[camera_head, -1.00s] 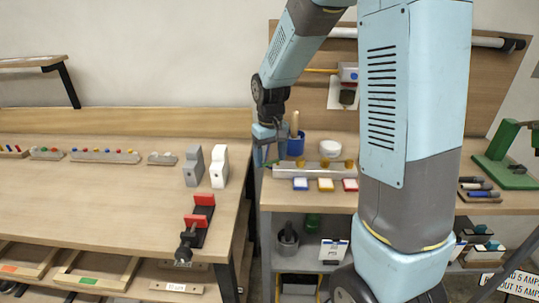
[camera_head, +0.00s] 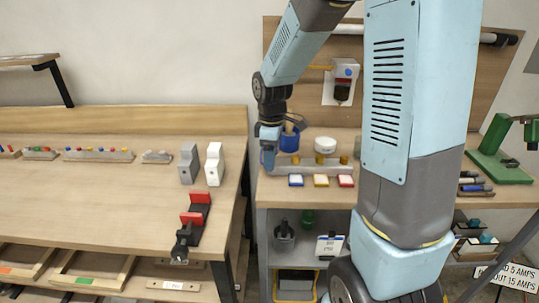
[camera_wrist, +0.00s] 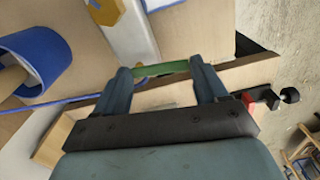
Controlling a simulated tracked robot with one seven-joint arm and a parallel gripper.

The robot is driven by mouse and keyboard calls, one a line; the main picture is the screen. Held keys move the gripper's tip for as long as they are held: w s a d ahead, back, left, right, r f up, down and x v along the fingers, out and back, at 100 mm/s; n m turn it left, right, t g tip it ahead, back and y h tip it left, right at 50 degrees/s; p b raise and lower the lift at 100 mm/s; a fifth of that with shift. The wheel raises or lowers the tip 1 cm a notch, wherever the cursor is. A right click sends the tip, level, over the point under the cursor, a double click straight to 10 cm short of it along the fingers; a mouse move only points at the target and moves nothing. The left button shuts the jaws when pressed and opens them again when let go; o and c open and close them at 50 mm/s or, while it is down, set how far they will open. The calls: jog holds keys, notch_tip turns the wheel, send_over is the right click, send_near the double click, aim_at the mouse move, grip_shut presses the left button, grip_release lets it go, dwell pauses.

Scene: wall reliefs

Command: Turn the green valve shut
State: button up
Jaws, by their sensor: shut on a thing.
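My gripper (camera_wrist: 162,80) is shut on a green bar (camera_wrist: 160,68), which looks like the handle of the green valve. In the wrist view the bar spans between the two fingertips. In the head view my gripper (camera_head: 268,160) points down at the left end of a pale grey rail (camera_head: 325,169) with brass knobs. The green valve is hidden behind the fingers there. Blue, yellow and red squares (camera_head: 321,180) lie along the rail's front. In the wrist view the rail (camera_wrist: 130,35) lies just beyond the fingers.
A blue cup (camera_head: 290,142) with a brush stands close behind my gripper, and a white round tub (camera_head: 325,145) is beside it. A red and black vise (camera_head: 194,218) and two upright blocks (camera_head: 214,165) are on the left bench. A green press (camera_head: 497,155) stands at the right.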

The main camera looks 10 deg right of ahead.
jog(key=shift+d+n, duration=0.2)
jog(key=shift+n, duration=0.5)
jog(key=o, duration=1.1)
jog(key=shift+c, duration=0.2)
jog(key=shift+r, duration=0.1)
notch_tip(320, 180, up, 14)
jog(key=shift+f, duration=0.2)
